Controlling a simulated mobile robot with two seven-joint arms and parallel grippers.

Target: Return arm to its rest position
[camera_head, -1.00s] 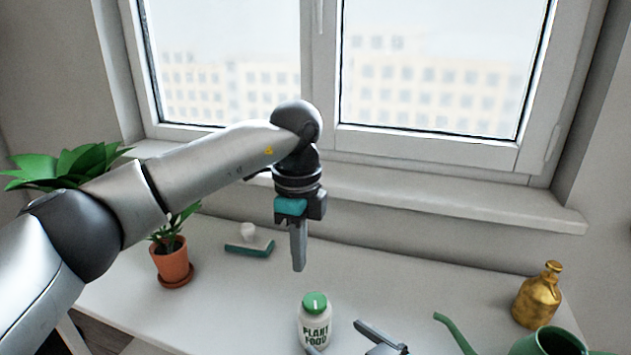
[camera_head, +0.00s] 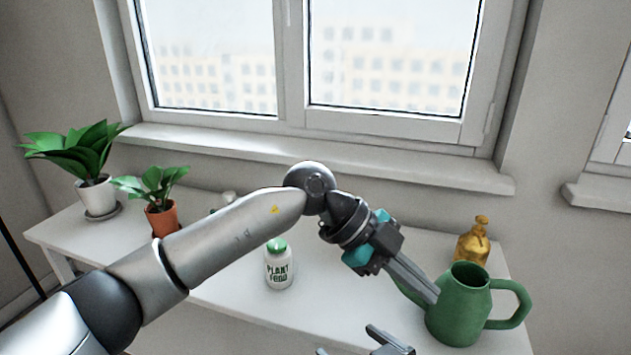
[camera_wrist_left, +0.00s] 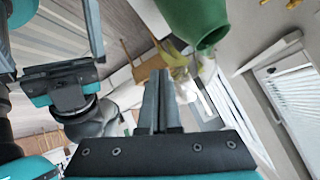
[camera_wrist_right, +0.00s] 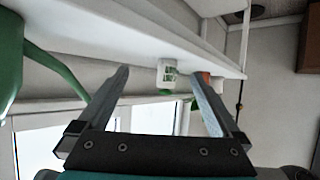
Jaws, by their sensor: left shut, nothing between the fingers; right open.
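My left arm comes in from the left in the head view, and its gripper (camera_head: 414,283) hangs in front of the green watering can (camera_head: 462,312), fingers pointing down and right. Its fingers are together and empty, as the left wrist view (camera_wrist_left: 159,98) also shows. My right gripper (camera_head: 352,343) is at the bottom edge of the head view, only partly in frame. In the right wrist view its fingers (camera_wrist_right: 168,88) are wide apart with nothing held. My right gripper also shows in the left wrist view, at the left.
A white plant food bottle (camera_head: 279,268) with a green lid stands mid-table. A golden sprayer (camera_head: 472,243) is behind the can. A plant in a terracotta pot (camera_head: 162,218) and one in a white pot (camera_head: 97,195) stand at the left. The window is behind the table (camera_head: 240,292).

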